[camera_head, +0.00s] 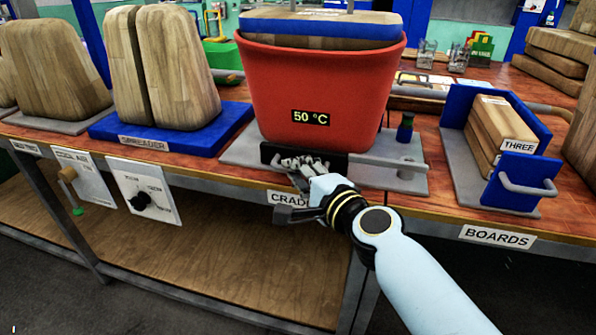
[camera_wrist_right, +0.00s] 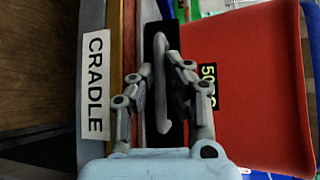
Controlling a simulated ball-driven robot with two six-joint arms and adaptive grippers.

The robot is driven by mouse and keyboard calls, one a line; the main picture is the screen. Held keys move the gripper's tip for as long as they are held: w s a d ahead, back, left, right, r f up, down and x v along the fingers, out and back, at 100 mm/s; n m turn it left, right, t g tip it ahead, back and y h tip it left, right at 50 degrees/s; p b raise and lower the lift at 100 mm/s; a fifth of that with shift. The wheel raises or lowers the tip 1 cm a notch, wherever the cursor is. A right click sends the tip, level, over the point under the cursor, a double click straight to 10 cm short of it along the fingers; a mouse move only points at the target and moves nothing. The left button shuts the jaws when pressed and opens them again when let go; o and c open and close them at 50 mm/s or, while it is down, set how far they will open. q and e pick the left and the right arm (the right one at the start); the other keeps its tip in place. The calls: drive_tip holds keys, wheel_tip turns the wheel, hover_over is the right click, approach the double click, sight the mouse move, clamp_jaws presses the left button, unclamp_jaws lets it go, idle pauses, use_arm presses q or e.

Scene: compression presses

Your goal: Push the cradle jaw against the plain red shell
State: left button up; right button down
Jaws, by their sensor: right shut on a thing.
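The plain red shell (camera_head: 350,85) stands on the bench behind the CRADLE label (camera_head: 290,198), bearing a "50 °C" tag. It also shows in the right wrist view (camera_wrist_right: 245,70). The cradle jaw, a black plate (camera_head: 335,162), stands low at the shell's front; I cannot tell whether they touch. In the right wrist view the jaw (camera_wrist_right: 155,35) carries a grey upright handle (camera_wrist_right: 161,95). My right gripper (camera_head: 300,163) is shut on this handle, with a finger on each side (camera_wrist_right: 160,80). It hides part of the jaw. My left gripper is not in view.
A spreader with wooden halves on a blue base (camera_head: 215,135) is at left. A grey bar (camera_head: 395,162) lies right of the jaw.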

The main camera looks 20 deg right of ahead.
drive_tip(key=shift+w+d, duration=0.5)
drive_tip(key=shift+w, duration=0.25)
drive_tip(key=shift+w+d, duration=0.5)
drive_tip(key=shift+w, duration=0.2)
drive_tip(key=c, duration=1.4)
unclamp_jaws()
drive_tip(key=shift+f, duration=0.1)
drive_tip(key=shift+s, duration=0.1)
